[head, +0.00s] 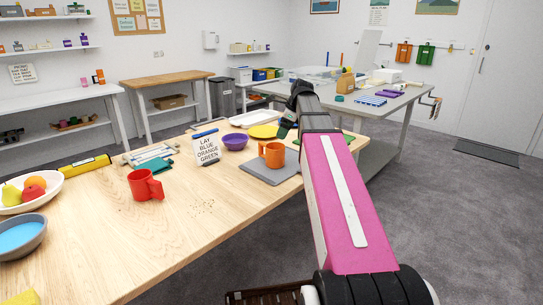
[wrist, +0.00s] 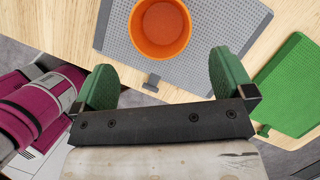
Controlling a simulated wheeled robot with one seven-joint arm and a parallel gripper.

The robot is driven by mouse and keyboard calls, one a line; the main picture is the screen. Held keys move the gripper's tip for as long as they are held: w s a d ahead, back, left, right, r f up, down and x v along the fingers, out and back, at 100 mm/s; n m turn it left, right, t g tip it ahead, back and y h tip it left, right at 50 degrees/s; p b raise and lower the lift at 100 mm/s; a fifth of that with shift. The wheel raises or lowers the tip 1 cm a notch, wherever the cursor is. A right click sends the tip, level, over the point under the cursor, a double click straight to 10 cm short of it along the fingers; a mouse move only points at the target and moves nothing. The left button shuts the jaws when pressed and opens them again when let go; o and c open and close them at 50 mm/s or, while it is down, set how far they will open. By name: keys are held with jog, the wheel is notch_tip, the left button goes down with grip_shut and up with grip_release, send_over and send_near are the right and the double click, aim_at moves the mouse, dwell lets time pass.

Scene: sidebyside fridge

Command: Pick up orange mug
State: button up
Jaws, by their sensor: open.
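The orange mug (head: 271,154) stands upright on a grey mat (head: 262,177) near the right edge of the wooden table. In the wrist view the orange mug (wrist: 160,28) shows from above, its round opening empty, at the top of the picture on the grey mat (wrist: 215,60). My gripper (wrist: 160,76) is open, its two green finger pads apart with nothing between them. The mug lies beyond the fingertips, not between them. In the head view my gripper (head: 284,127) is above and just right of the mug, partly hidden by my pink arm.
A red mug (head: 145,185) stands to the left. A green mat (wrist: 290,85) lies beside the grey mat. The table front is mostly clear.

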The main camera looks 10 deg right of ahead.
aim_at(271, 154)
jog(key=shift+x, duration=5.3)
jog(key=c, duration=0.8)
